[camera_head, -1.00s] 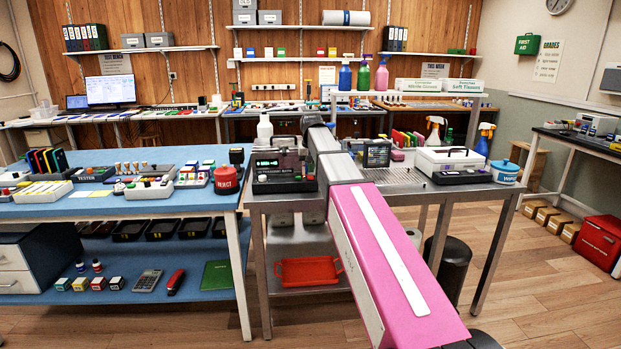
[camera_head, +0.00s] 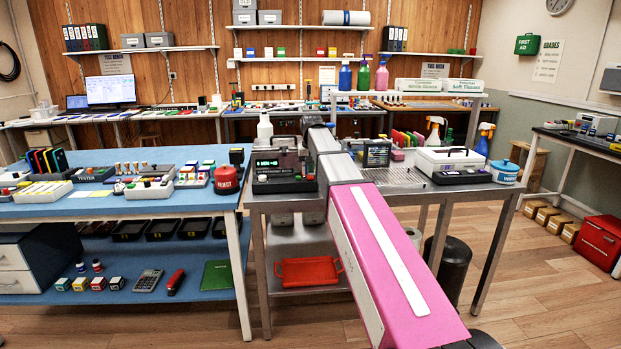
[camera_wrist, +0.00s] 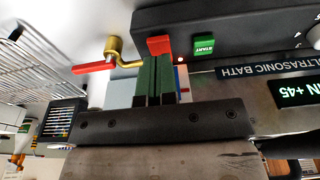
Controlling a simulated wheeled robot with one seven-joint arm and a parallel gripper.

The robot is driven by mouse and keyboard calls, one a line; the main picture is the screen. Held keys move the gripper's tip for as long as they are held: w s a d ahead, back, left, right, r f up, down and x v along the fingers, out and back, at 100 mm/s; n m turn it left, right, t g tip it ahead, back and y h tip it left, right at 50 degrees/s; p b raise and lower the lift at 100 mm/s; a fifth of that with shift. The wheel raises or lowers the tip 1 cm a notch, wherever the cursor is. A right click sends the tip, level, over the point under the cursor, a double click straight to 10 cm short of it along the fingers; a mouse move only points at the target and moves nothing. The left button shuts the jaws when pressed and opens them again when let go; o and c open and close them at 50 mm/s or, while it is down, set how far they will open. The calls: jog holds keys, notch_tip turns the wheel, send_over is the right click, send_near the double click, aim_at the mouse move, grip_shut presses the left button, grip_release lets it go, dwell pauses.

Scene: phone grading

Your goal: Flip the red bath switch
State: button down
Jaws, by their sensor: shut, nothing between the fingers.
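The red switch (camera_wrist: 159,45) shows in the wrist view as a small red block at the edge of a dark control panel (camera_wrist: 240,22), beside the green START button (camera_wrist: 204,46). The panel belongs to the ultrasonic bath, whose label (camera_wrist: 270,72) shows upside down. My gripper (camera_wrist: 155,62) is shut and empty, its green fingers pressed together with tips right by the switch. I cannot tell whether they touch it. In the head view the bath (camera_head: 265,163) stands on the steel bench; my gripper is hard to make out there.
A brass valve with a red lever (camera_wrist: 95,67) sits left of the fingers in the wrist view. A wire rack (camera_head: 400,178), a small screen device (camera_head: 377,153) and a white box (camera_head: 447,158) stand right of the bath. A white bottle (camera_head: 265,130) stands behind it.

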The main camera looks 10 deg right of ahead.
aim_at(311, 178)
jog(key=shift+f, duration=1.15)
dwell(0.7)
jog(key=shift+r, duration=3.5)
